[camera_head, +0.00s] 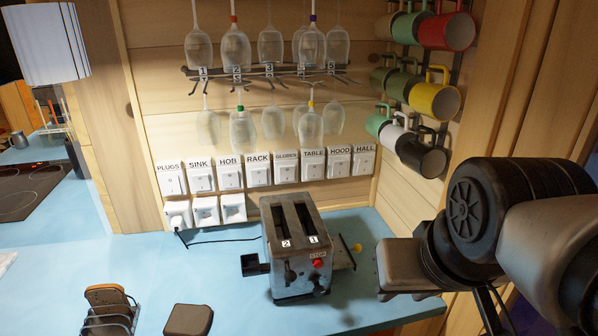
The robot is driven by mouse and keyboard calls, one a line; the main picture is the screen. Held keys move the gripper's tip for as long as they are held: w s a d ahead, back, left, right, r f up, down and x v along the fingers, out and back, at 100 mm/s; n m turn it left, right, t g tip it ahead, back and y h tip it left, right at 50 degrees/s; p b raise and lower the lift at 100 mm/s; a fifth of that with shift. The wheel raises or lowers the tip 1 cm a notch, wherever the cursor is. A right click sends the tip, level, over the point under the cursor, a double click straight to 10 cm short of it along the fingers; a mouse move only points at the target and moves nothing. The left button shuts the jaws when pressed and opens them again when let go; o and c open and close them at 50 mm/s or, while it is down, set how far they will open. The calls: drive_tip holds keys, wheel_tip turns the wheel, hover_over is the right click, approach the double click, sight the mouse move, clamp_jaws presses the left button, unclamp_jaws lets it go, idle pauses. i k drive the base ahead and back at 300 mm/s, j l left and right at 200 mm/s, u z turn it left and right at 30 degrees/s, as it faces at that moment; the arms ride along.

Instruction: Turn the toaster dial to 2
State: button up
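The metal toaster (277,238) stands upright on the blue counter, with two slots marked 2 and 1 on top. Its front has a red button (318,263) under a STOP label and two dark knobs, a left one (290,273) and a right one (317,284). The numbers around the knobs are too small to read, so I cannot tell the dial's setting. My arm comes in from the right. Its grey end part with my gripper (402,266) is right of the toaster, apart from it. The fingers cannot be made out clearly.
A dark lever (252,265) juts from the toaster's left and a yellow-tipped one (356,247) from its right. A toast rack (108,314) and a brown block (188,320) lie front left. Labelled switches (258,175), hanging glasses and mugs (434,102) line the walls.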

sight(319, 290)
drive_tip(key=u, duration=0.35)
drive_tip(key=k+j+z, duration=0.5)
drive_tip(key=k+j, duration=0.25)
